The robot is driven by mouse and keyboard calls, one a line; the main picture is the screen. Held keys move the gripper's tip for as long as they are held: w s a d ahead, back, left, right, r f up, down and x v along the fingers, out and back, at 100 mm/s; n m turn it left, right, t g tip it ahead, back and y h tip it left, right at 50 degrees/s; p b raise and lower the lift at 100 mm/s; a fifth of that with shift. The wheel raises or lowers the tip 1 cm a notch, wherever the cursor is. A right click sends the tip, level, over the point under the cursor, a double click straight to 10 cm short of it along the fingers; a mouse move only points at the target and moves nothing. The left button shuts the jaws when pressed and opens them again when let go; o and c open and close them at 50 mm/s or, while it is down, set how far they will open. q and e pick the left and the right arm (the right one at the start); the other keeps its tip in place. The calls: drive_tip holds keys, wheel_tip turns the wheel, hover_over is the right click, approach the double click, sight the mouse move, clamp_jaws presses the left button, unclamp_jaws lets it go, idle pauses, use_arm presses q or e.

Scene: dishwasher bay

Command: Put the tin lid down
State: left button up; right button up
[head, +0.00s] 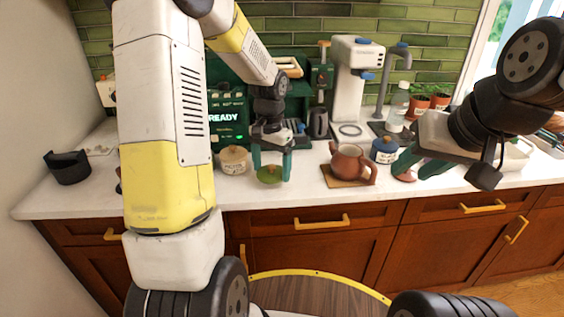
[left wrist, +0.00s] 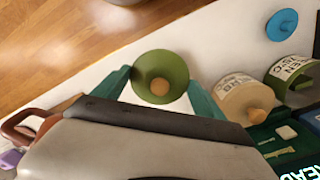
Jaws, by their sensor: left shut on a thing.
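A round green tin lid (head: 269,174) with a wooden knob is between the fingers of my left gripper (head: 271,167), near the counter's front edge. In the left wrist view, the green lid (left wrist: 150,66) shows knob up, with a teal finger on each side. My left gripper is shut on it. I cannot tell whether its underside touches the counter. My right gripper (head: 420,170) has its fingers apart at the right, near a small reddish-brown piece (head: 404,176); contact there is unclear.
A cream tin (head: 234,160) stands just left of the lid. A brown teapot (head: 351,161) sits on a wooden board (head: 340,180) to its right, beside a blue tin (head: 384,150). The white counter (head: 305,185) is clear between the lid and the board.

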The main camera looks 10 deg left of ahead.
use_arm(q)
drive_tip(key=w, duration=0.3)
drive_tip(key=shift+w+a+f, duration=0.15)
drive_tip(key=shift+w+a, duration=0.05)
drive_tip(key=shift+a, duration=0.15)
drive_tip(key=shift+f, duration=1.75)
drive_tip(key=shift+f, duration=0.15)
drive_tip(key=o, duration=1.3)
drive_tip(key=shift+c, duration=0.2)
wheel_tip(320, 180, up, 12)
wheel_tip(320, 180, up, 6)
drive_tip(key=t, duration=0.1)
hover_over(272, 172)
drive_tip(key=s, duration=0.1)
drive_tip(key=s+r+n+t+h, duration=0.1)
drive_tip(key=s+r+n+t, duration=0.1)
drive_tip(key=s, duration=0.7)
drive_tip(key=s+d+r+n+t+h, duration=0.1)
drive_tip(key=s+r+t, duration=0.1)
drive_tip(key=s, duration=0.8)
drive_tip(key=shift+s+d+r+n+t, duration=0.2)
drive_tip(key=shift+r+n+t, duration=0.2)
drive_tip(key=shift+t, duration=0.2)
